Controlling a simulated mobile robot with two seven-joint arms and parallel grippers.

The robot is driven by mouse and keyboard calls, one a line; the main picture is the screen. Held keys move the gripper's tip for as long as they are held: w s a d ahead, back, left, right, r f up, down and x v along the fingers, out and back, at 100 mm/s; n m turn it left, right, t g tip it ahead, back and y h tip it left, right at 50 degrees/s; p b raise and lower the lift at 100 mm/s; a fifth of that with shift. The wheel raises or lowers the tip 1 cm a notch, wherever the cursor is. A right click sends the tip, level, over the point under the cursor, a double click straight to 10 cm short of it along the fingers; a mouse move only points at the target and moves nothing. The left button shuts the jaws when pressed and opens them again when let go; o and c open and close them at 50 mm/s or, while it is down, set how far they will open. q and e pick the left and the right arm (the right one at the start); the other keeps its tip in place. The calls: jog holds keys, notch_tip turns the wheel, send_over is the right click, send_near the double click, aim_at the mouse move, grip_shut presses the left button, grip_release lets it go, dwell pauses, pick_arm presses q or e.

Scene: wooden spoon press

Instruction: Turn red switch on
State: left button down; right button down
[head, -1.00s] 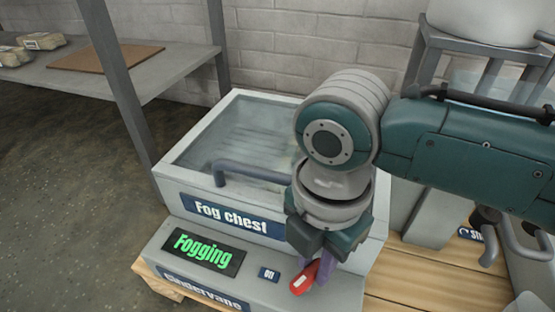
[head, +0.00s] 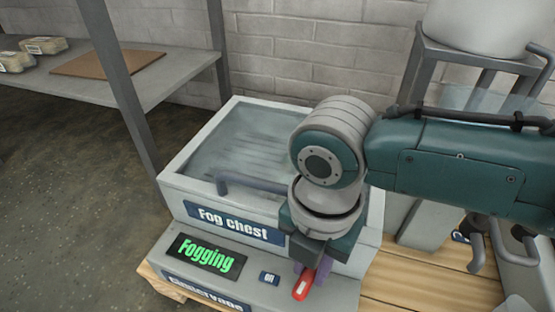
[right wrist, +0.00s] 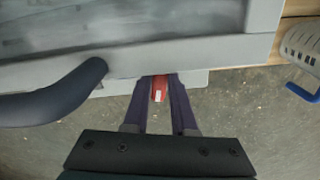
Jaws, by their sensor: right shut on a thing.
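The red switch (head: 303,286) is a small red lever on the grey front ledge of the fog chest (head: 172,182). A black display (head: 206,256) shows "Fogging" in green. My right gripper (head: 309,272) reaches down from above, its purple fingers shut on the switch. In the right wrist view the red switch (right wrist: 159,88) sits between the two fingers. My left gripper is not in view.
A dark bar handle (head: 255,185) curves along the chest's front, close to my right wrist; it also shows in the right wrist view (right wrist: 60,98). A shelf (head: 120,90) with packages stands left. A grey stand (head: 422,70) with a pale vessel is at the right.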

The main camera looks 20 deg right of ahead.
aim_at(308, 271)
jog(key=shift+n+p, duration=0.35)
jog(key=shift+n, duration=0.75)
jog(key=shift+a, duration=0.1)
jog(key=c, duration=0.7)
grip_release()
jog(key=shift+r, duration=0.1)
notch_tip(308, 271, up, 10)
jog(key=p, duration=0.8)
